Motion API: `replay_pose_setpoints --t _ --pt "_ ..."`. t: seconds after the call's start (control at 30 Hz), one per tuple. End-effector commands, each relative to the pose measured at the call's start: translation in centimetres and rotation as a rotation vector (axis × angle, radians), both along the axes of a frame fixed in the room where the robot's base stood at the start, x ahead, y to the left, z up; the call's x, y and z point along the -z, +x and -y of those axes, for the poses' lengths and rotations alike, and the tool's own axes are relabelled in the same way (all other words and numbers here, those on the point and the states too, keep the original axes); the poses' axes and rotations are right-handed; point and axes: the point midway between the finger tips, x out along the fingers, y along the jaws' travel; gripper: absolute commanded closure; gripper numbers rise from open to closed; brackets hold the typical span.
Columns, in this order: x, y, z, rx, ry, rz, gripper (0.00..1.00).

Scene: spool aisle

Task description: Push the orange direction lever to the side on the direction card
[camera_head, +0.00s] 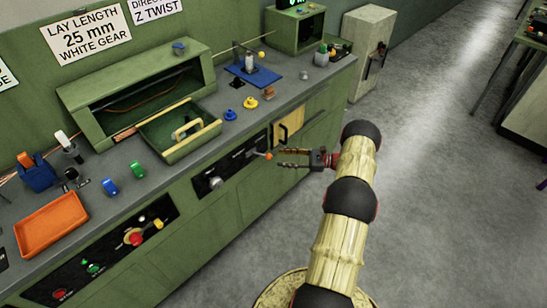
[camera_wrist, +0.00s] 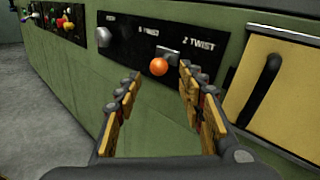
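The knob sits between the S TWIST and Z TWIST labels in the wrist view. In the head view the lever (camera_head: 268,156) stands out from the bench front, just beyond my fingertips. My gripper (camera_head: 281,157) is open and empty, pointing at the knob. In the wrist view my gripper (camera_wrist: 160,78) has one finger on each side of the knob's line; contact is not visible. A wall sign (camera_head: 154,9) reads DIRECTION Z TWIST.
A grey knob (camera_wrist: 103,37) sits left of the lever on the same panel. A yellow door with a black handle (camera_wrist: 262,90) is close on the right. The floor (camera_head: 430,170) right of my arm is clear.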

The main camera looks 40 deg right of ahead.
Motion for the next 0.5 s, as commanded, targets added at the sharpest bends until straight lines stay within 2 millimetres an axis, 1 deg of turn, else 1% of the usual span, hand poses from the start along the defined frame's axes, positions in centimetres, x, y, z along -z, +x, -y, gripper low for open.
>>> replay_pose_setpoints --t 0.03,0.2,0.33,0.5 --pt "0.1 -0.8 0.8 0.002 -0.002 -0.001 0.61" --pt "0.1 -2.9 2.4 0.001 0.000 -0.001 0.61" --pt "0.1 -3.8 3.1 0.001 0.000 -0.001 0.61" --pt "0.0 -4.1 3.4 -0.001 -0.001 -0.001 0.61"
